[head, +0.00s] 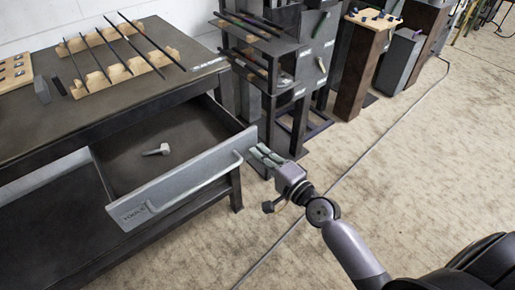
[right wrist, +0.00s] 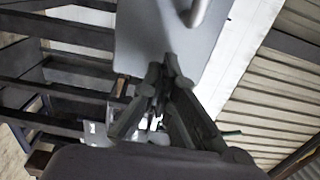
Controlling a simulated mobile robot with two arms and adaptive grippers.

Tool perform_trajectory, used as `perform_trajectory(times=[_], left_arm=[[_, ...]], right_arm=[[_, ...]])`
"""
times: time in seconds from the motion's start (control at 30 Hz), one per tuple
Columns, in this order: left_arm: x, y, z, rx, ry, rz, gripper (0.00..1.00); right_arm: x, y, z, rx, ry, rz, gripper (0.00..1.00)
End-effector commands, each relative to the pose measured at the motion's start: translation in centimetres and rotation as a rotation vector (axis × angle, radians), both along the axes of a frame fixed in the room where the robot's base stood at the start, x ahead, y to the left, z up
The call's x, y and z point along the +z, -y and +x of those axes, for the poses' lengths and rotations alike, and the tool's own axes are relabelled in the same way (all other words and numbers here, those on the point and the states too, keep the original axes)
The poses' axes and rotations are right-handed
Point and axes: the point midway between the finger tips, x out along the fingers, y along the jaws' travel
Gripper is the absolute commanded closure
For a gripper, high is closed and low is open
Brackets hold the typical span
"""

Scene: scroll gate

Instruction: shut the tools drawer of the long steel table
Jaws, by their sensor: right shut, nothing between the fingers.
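The tools drawer (head: 120,170) of the long steel table (head: 60,125) is pulled out. Its grey front (head: 180,184), lettered TOOLS, has a long bar handle (head: 195,188). A small pale mallet-like tool (head: 157,149) lies inside. My right gripper (head: 260,154) is shut and empty, just right of the front's right end, near the handle's right end. In the right wrist view, the closed fingers (right wrist: 165,75) point at the grey front (right wrist: 148,35), with part of the handle (right wrist: 198,12) above. I cannot tell whether they touch the front. My left gripper is not in view.
Wooden racks with dark rods (head: 114,62) stand on the tabletop. A dark shelf stand (head: 272,75) is close behind the drawer's right side. Brown and grey pedestals (head: 362,65) stand farther back. The floor (head: 420,150) to the right is clear.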

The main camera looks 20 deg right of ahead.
Motion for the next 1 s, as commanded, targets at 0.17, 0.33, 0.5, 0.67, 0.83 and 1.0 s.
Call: perform_trajectory(times=[0.17, 0.33, 0.5, 0.67, 0.83, 1.0], left_arm=[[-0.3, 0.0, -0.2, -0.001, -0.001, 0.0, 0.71], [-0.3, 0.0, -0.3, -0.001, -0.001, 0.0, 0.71], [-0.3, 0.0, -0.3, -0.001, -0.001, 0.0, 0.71], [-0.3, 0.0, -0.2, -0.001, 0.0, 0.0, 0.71], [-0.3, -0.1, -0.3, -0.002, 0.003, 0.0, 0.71], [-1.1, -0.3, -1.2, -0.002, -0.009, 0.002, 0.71]], right_arm=[[0.0, -0.4, 1.1, 0.001, -0.001, 0.0, 1.0], [-0.1, -0.4, 1.3, 0.001, -0.001, -0.001, 1.0], [-0.1, -0.4, 1.2, 0.001, -0.001, -0.001, 1.0], [0.0, -0.6, 1.7, 0.0, 0.0, 0.0, 1.0], [0.1, -1.2, 3.5, 0.001, 0.001, 0.003, 1.0], [0.2, -2.3, 7.1, 0.001, 0.002, 0.003, 1.0]])
